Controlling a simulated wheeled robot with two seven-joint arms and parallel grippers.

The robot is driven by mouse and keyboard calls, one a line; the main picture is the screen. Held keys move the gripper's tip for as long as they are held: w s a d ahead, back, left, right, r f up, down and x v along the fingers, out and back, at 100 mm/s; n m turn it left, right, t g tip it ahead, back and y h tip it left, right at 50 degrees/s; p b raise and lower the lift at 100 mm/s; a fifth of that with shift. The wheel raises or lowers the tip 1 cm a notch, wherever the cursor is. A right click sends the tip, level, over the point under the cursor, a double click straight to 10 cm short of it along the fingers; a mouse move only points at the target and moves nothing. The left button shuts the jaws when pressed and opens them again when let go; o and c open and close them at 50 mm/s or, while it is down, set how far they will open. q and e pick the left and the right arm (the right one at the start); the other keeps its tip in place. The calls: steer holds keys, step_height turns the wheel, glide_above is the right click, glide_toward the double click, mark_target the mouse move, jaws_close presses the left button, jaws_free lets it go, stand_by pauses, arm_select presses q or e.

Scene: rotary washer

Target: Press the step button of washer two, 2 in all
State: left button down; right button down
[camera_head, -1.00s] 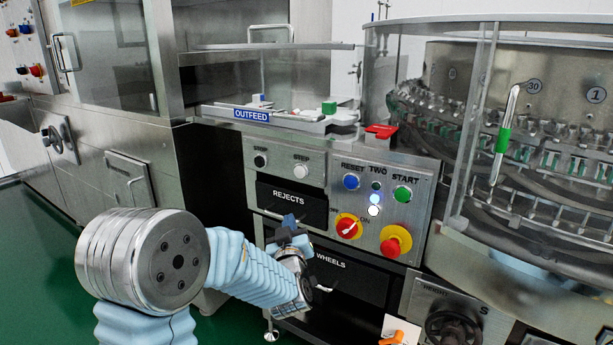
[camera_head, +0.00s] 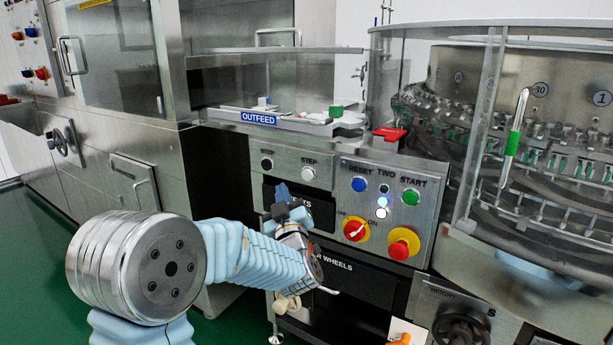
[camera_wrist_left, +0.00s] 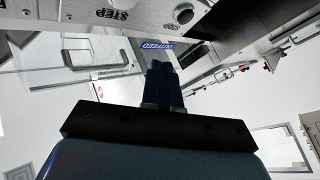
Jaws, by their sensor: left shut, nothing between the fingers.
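The white STEP button (camera_head: 308,173) sits on the small panel left of the panel marked TWO, beside the black STOP button (camera_head: 267,163). My left gripper (camera_head: 282,192) is shut and empty, its blue fingertips just below and left of the STEP button in the head view, apart from it in the picture. In the left wrist view the shut fingers (camera_wrist_left: 162,78) point up toward the panel, with the STEP label (camera_wrist_left: 124,4) and a round button (camera_wrist_left: 184,13) at the top. My right gripper is not in view.
Panel TWO carries a blue RESET button (camera_head: 359,184), a green START button (camera_head: 411,197), a rotary switch (camera_head: 355,229) and a red emergency stop (camera_head: 402,244). The OUTFEED ledge (camera_head: 258,117) lies above the STEP panel. The WHEELS drawer (camera_head: 350,275) is below.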

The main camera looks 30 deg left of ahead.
mark_target(307, 175)
arm_select(q)
steer(key=w, duration=0.7)
steer(key=shift+d, duration=0.3)
steer(key=shift+w, duration=0.2)
stand_by(1.6)
steer(key=shift+w, duration=0.3)
